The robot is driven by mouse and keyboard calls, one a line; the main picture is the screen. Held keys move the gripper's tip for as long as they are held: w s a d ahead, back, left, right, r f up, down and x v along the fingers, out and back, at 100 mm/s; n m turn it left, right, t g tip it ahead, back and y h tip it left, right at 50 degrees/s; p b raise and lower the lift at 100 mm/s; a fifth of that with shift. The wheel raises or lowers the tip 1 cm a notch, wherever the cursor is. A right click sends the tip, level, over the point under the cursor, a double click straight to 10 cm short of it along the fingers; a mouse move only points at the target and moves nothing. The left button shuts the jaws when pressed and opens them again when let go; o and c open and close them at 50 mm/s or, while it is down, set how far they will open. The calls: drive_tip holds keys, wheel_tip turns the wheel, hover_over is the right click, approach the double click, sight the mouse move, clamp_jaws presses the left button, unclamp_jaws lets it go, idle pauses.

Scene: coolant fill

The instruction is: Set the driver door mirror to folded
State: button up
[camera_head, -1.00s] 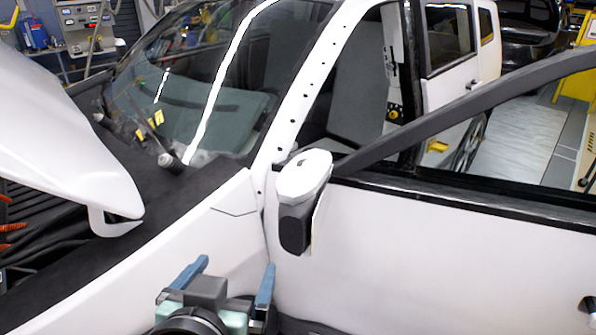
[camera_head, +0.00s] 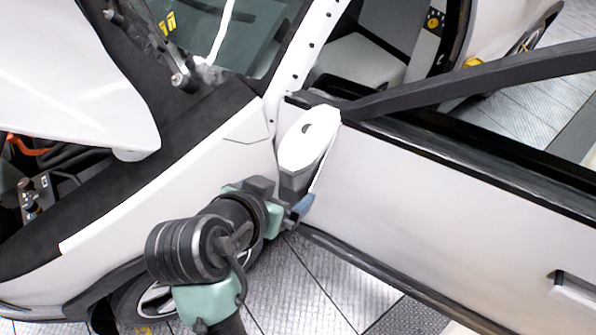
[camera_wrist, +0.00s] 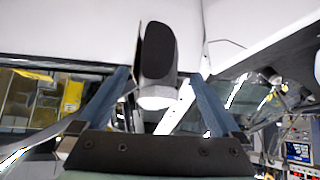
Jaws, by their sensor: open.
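The driver door mirror (camera_head: 307,138) has a white cap and a dark lower part. It sits at the front corner of the driver door (camera_head: 430,215) and stands out from the door. In the wrist view the mirror (camera_wrist: 157,55) shows as a dark rounded shape with a pale end, between my fingers in the picture. My gripper (camera_head: 301,205) is just below the mirror in the head view, and one blue fingertip shows near its lower edge. In the wrist view my gripper (camera_wrist: 160,72) is open with two blue fingers apart. I cannot tell whether either finger touches the mirror.
The door stands open, with its dark window frame (camera_head: 470,75) slanting across the upper right. The white fender (camera_head: 190,165) and raised hood (camera_head: 75,70) are on the left. Clear floor (camera_head: 325,285) shows below the door. A door handle (camera_head: 575,288) is at lower right.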

drive_tip(key=p+x, duration=0.1)
drive_tip(key=x, duration=0.8)
drive_tip(key=shift+w+d+p, duration=0.1)
drive_tip(key=shift+w+p, duration=0.05)
drive_tip(key=shift+p, duration=0.2)
drive_tip(key=shift+c, duration=0.3)
drive_tip(key=shift+c, duration=1.3)
clamp_jaws()
